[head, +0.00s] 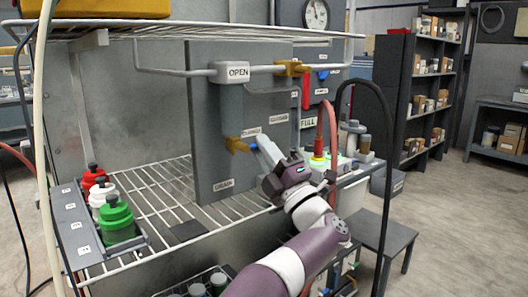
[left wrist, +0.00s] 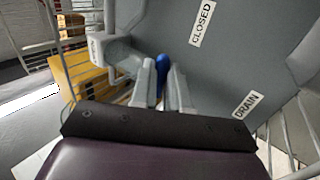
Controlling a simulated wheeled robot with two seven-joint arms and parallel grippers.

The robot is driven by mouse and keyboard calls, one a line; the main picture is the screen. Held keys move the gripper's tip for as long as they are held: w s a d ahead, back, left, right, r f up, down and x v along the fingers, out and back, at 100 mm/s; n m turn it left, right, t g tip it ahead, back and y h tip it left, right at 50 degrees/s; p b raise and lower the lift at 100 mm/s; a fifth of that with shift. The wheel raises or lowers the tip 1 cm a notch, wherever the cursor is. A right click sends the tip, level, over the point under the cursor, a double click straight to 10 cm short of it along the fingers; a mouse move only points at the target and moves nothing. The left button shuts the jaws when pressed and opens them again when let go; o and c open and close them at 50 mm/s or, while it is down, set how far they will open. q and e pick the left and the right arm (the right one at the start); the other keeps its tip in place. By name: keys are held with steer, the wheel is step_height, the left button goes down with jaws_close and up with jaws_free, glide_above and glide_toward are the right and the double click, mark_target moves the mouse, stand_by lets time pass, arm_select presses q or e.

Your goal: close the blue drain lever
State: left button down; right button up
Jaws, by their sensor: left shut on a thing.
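The blue drain lever (left wrist: 162,66) shows in the left wrist view between the two fingers of my left gripper (left wrist: 162,88), which is shut on it. In the head view my left gripper (head: 267,152) reaches the front of the grey panel (head: 215,120), and its fingers hide the lever. A CLOSED label (head: 251,132) is just above the fingers, and a DRAIN label (head: 223,184) is below. My right gripper is not in view.
A wire shelf (head: 150,205) lies below, with capped bottles (head: 116,220) at left. A red hose (head: 331,130) hangs close right of my gripper.

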arm_select(q)
steer(key=c, duration=1.1)
jaws_free()
steer(key=shift+c, duration=0.2)
steer(key=v, duration=1.2)
steer(key=shift+s+d+p, duration=0.15)
steer(key=shift+s+p, duration=0.15)
steer(key=shift+f, duration=0.2)
